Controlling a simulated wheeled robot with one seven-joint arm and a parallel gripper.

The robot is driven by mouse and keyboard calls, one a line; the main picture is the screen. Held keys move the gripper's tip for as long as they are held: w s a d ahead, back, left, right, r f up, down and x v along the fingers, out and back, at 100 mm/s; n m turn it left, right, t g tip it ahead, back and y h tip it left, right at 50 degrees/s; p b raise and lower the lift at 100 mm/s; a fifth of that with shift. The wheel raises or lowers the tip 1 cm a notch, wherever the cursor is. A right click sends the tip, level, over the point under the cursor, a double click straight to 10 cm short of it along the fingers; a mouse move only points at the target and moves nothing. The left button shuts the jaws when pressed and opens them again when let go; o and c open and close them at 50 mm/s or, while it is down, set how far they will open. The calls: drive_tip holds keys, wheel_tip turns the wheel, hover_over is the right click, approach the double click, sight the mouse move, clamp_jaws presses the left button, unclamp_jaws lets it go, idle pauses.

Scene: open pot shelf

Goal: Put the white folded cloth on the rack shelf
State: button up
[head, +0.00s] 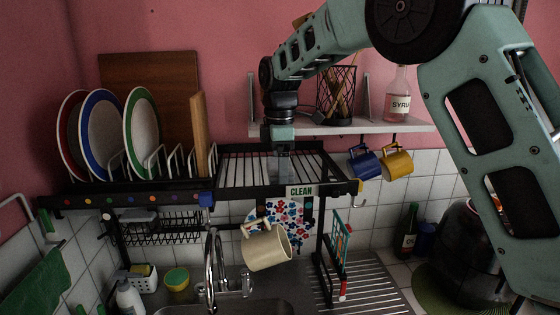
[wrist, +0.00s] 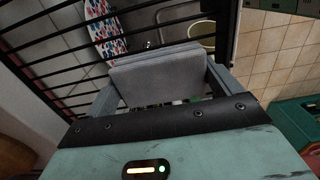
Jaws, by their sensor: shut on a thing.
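The white folded cloth (wrist: 157,75) looks pale grey in the wrist view, a flat folded pad between the two fingers. My gripper (wrist: 160,85) is shut on it. In the head view my gripper (head: 283,165) points down over the right part of the rack shelf (head: 240,168), a black frame with thin bars. The cloth is hard to make out there. In the wrist view the rack's dark bars (wrist: 60,55) run left of and behind the cloth. I cannot tell whether the cloth touches the bars.
Plates (head: 100,135) and a cutting board (head: 150,70) stand left of the shelf. A wall shelf (head: 350,127) behind holds a wire basket (head: 336,95) and a syrup bottle (head: 398,97). Blue (head: 364,163) and yellow mugs (head: 397,162) hang at right. A beige mug (head: 267,247) hangs below.

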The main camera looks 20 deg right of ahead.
drive_tip(key=shift+f, duration=0.2)
drive_tip(key=o, duration=0.7)
drive_tip(key=shift+f, duration=0.1)
wheel_tip(320, 180, up, 12)
drive_tip(key=b, duration=0.3)
drive_tip(key=s+a+f+m+y, duration=0.1)
drive_tip(key=s+a+f+m, duration=0.1)
drive_tip(key=s+a+f, duration=0.45)
drive_tip(key=s+a+f+m, duration=0.2)
drive_tip(key=s+a+f, duration=0.15)
drive_tip(key=s, duration=0.65)
drive_tip(key=s+d+f+m, duration=0.1)
drive_tip(key=s+f, duration=0.3)
drive_tip(key=s, duration=0.3)
drive_tip(key=s+d+f+m, duration=0.1)
drive_tip(key=s+f, duration=0.3)
drive_tip(key=s, duration=0.2)
drive_tip(key=s+d+f+m, duration=0.1)
drive_tip(key=s+f+m, duration=0.1)
drive_tip(key=s+f, duration=0.2)
drive_tip(key=shift+s+d, duration=0.15)
drive_tip(key=shift+s, duration=0.75)
drive_tip(key=shift+s+d, duration=0.15)
drive_tip(key=shift+s, duration=0.75)
